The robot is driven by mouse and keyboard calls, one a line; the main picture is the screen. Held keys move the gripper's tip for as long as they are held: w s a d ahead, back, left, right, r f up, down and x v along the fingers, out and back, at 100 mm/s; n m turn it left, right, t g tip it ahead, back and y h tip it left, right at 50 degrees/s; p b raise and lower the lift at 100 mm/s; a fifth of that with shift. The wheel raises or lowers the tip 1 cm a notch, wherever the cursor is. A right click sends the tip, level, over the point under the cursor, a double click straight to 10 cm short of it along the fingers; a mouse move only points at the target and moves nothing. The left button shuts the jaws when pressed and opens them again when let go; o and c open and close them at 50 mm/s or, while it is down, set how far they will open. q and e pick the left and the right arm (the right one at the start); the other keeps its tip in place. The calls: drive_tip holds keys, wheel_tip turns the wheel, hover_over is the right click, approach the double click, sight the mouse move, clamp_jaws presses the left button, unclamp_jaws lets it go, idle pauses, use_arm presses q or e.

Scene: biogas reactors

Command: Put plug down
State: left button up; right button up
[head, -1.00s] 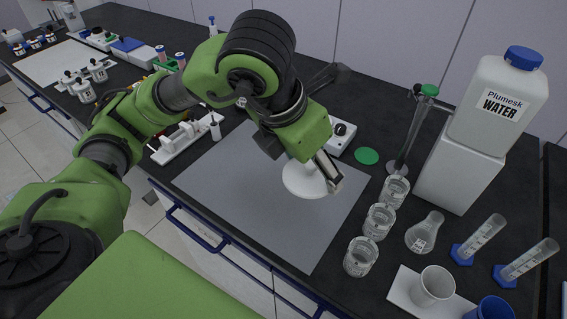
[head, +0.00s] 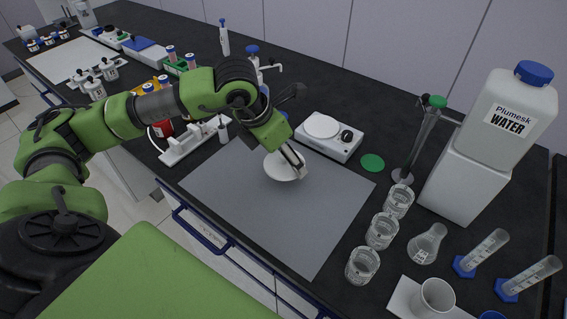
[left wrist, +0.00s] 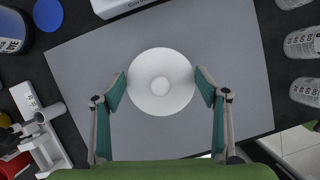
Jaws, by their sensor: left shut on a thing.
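The plug appears as a white round piece (head: 285,166) with a wide flared rim; in the left wrist view it shows as a white disc (left wrist: 161,84) with a small raised centre. My left gripper (head: 293,157) is shut on it, with one finger at each side of its rim in the left wrist view. The piece is over the back part of the grey mat (head: 290,220). I cannot tell whether its underside touches the mat. My right gripper is not in view.
A white stirrer (head: 328,137) stands behind the mat, beside a green disc (head: 372,163). Glass beakers (head: 382,230) line the mat's right side. A white rack (head: 190,142) stands at its left. The front and right parts of the mat are clear.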

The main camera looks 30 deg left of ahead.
sight(281, 163)
use_arm(q)
drive_tip(key=f, duration=0.2)
drive_tip(key=f+p, duration=0.1)
drive_tip(key=shift+w+a+f, duration=0.1)
drive_tip(key=shift+a+f, duration=0.1)
drive_tip(key=shift+a, duration=0.05)
drive_tip(key=shift+f, duration=0.15)
drive_tip(key=shift+f+b, duration=0.2)
drive_tip(key=shift+b, duration=0.1)
drive_tip(key=o, duration=1.2)
drive_tip(key=shift+r, duration=0.1)
